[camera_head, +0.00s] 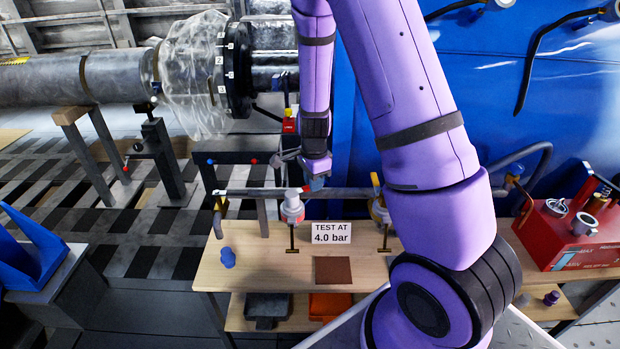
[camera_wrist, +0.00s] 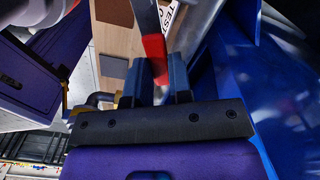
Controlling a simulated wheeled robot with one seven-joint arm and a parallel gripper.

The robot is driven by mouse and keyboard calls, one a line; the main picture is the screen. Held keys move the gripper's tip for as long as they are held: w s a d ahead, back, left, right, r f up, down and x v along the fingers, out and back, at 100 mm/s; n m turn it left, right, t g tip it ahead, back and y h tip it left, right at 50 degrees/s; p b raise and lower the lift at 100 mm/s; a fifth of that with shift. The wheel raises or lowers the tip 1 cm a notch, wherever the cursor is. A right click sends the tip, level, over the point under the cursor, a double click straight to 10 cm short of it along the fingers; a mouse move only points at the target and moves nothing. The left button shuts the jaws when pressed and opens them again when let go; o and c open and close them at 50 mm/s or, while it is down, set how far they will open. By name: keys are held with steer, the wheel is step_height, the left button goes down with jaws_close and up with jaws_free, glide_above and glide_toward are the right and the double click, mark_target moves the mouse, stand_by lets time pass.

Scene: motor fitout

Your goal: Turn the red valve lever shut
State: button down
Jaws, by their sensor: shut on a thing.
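My gripper (camera_head: 315,181) is at the pipe run above the back of the wooden bench, just right of a white fitting with a red ring (camera_head: 292,207). In the wrist view the two dark blue fingers of my gripper (camera_wrist: 159,66) are closed on a red lever (camera_wrist: 154,50), one on each side of it. A grey part runs on from the red piece, away from the fingers. In the head view the lever is too small and hidden to make out well, so its exact angle to the pipe cannot be told.
A sign "TEST AT 4.0 bar" (camera_head: 331,233) stands on the bench (camera_head: 240,268). A blue knobbed part (camera_head: 228,257) lies on the left.

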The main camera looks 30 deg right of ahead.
steer(key=shift+s+a+m, duration=0.15)
steer(key=shift+s+m, duration=0.25)
steer(key=shift+m, duration=0.5)
steer(key=shift+s+a+m, duration=0.2)
steer(key=shift+s+m, duration=0.25)
steer(key=shift+m, duration=0.45)
steer(key=shift+s+a+m, duration=0.15)
steer(key=shift+s+m, duration=0.25)
steer(key=shift+m, duration=0.5)
steer(key=c, duration=1)
jaws_free()
steer(key=shift+r, duration=0.15)
step_height(320, 180, up, 11)
steer(key=shift+f, duration=0.2)
steer(key=shift+s, duration=0.1)
